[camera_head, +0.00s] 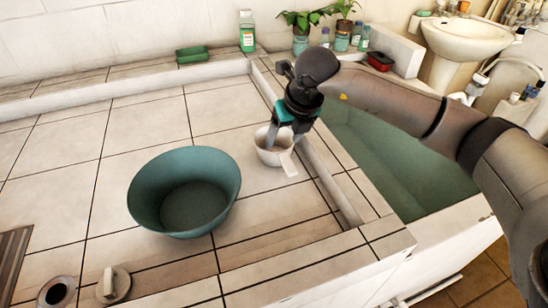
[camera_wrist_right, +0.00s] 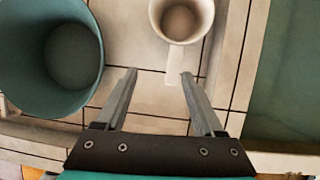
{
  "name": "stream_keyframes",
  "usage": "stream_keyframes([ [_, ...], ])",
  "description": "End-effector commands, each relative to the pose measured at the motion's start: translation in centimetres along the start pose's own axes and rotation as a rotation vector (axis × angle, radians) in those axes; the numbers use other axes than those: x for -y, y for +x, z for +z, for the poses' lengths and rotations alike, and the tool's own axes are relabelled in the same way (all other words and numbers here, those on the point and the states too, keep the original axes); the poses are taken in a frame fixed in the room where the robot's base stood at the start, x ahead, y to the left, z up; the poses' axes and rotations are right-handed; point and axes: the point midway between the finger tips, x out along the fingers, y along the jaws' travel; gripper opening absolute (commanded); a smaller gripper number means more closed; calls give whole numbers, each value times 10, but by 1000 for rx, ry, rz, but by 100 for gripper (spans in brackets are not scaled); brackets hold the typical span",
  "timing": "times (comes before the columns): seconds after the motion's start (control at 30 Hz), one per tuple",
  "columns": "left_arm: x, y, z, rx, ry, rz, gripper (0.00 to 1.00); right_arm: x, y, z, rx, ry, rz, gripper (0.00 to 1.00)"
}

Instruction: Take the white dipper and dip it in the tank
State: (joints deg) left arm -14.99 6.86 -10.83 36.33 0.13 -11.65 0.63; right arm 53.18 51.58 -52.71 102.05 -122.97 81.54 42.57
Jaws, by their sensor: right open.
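The white dipper (camera_head: 268,151) stands upright on the tiled counter, with its flat handle pointing toward the front. It also shows in the right wrist view (camera_wrist_right: 170,62), where the handle reaches toward the gap between my fingertips. My right gripper (camera_head: 284,146) is open above the dipper; in the right wrist view its two fingers (camera_wrist_right: 158,74) are apart with nothing held between them. The tank (camera_head: 385,155) is a green-lined basin right of the counter, partly hidden behind my right arm. It shows at the right edge of the right wrist view (camera_wrist_right: 288,85). My left gripper is not in view.
A large teal bowl (camera_head: 184,192) stands on the counter left of the dipper. A raised ledge (camera_head: 335,180) separates the counter from the tank. A green soap dish (camera_head: 192,54), a bottle (camera_head: 247,31) and potted plants (camera_head: 301,22) line the back.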

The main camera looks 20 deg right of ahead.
Motion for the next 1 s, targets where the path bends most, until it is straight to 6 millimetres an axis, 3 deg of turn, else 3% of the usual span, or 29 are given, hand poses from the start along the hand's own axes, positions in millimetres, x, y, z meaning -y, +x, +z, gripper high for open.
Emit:
stream_keyframes([
  [0.1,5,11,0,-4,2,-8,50,18,7,-1,-1,14,-64,70],
  [0.23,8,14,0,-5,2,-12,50,23,21,-1,-5,17,-79,70],
  [0.6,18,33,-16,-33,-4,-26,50,27,93,-2,-4,16,-74,70],
  [1.0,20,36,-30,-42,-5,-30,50,30,119,-6,-4,14,-74,70],
])
